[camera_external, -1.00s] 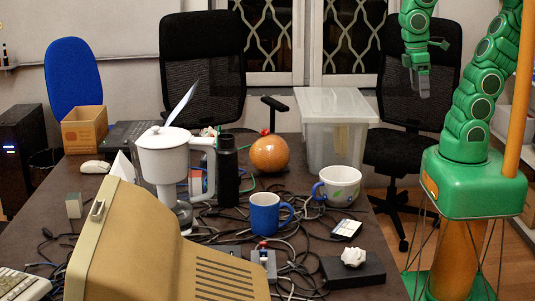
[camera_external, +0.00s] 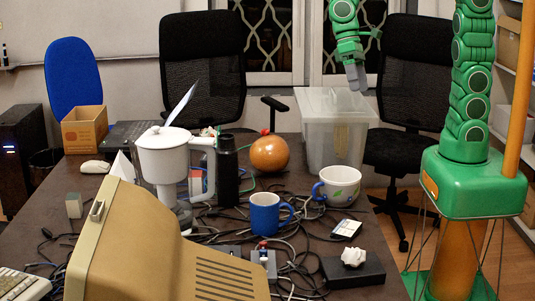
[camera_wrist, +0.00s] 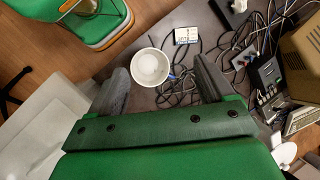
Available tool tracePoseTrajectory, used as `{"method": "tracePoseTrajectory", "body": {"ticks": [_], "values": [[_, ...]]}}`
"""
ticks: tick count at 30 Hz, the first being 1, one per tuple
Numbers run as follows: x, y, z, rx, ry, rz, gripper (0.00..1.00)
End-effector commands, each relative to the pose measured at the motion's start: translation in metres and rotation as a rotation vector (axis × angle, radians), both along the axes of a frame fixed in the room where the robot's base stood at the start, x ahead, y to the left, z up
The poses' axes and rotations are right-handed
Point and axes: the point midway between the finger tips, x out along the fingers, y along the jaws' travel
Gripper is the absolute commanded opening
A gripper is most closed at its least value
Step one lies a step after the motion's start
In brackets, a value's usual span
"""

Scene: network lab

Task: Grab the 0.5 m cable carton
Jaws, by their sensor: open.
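No label saying 0.5 m can be read, so I cannot tell for sure which thing is the cable carton. Another small grey-white box (camera_external: 74,205) stands at the table's left. My gripper (camera_external: 356,78) is raised above the lidded plastic bin, well away from both.
The white mug (camera_external: 338,186), blue mug (camera_external: 265,214), black flask (camera_external: 227,170) and orange ball (camera_external: 269,153) stand among tangled cables. The clear bin (camera_external: 335,145) is at the back right. A black box with crumpled paper (camera_external: 353,257) is in front.

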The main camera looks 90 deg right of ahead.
Motion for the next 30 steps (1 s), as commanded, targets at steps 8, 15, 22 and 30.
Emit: {"method": "tracePoseTrajectory", "body": {"ticks": [8,15,22,30], "values": [[0.064,0.008,-0.006,0.081,0.052,-0.131,0.81],[0.118,0.01,-0.014,0.148,0.098,-0.245,0.81],[0.169,0.007,-0.027,0.211,0.144,-0.354,0.81],[0.226,-0.001,-0.048,0.281,0.206,-0.48,0.81]]}}
